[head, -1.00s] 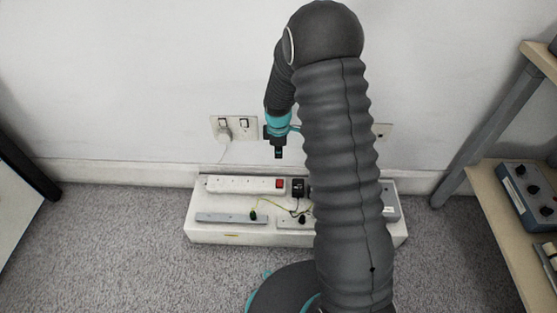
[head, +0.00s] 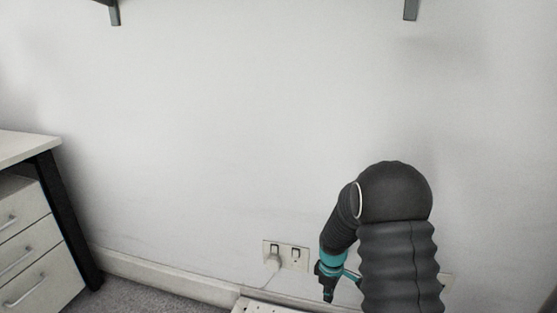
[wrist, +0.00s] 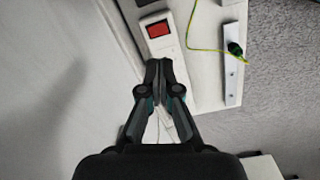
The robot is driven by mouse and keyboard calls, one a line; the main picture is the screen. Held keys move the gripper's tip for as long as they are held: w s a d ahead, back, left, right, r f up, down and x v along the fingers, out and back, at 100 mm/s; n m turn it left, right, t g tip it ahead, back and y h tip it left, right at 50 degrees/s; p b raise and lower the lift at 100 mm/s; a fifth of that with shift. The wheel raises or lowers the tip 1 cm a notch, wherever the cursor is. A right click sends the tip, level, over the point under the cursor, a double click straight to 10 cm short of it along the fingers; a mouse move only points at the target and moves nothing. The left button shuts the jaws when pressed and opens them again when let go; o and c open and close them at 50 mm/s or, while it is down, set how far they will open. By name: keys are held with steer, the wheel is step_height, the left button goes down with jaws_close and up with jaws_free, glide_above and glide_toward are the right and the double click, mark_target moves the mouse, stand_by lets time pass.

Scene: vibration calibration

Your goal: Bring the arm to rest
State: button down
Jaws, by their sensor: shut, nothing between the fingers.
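My gripper (head: 328,291) points down at the end of my dark ribbed arm, low in the head view, in front of the wall by the wall socket. In the wrist view my gripper (wrist: 158,75) is shut, its fingertips together with nothing between them. Beyond the fingertips lies a white power strip (wrist: 165,54) with a red switch (wrist: 158,29), on a white box (wrist: 203,75). I cannot tell the exact gap between the fingertips and the strip.
A double wall socket (head: 286,255) with a plug stands left of my gripper. A white drawer unit (head: 25,250) under a desk is at the left. Two dark brackets (head: 411,10) hang at the top. A green-yellow wire (wrist: 205,50) runs over the box. The wall between is bare.

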steer(key=s+r+m+t+p, duration=0.2)
steer(key=s+r+m, duration=0.3)
steer(key=s+r, duration=0.9)
steer(key=s+r+m+t+p, duration=0.2)
steer(key=s+r+m, duration=0.4)
steer(key=s+r, duration=0.9)
step_height(320, 180, up, 6)
steer(key=shift+a+r+m+t, duration=0.1)
steer(key=shift+a+m+t, duration=0.15)
steer(key=shift+t, duration=0.55)
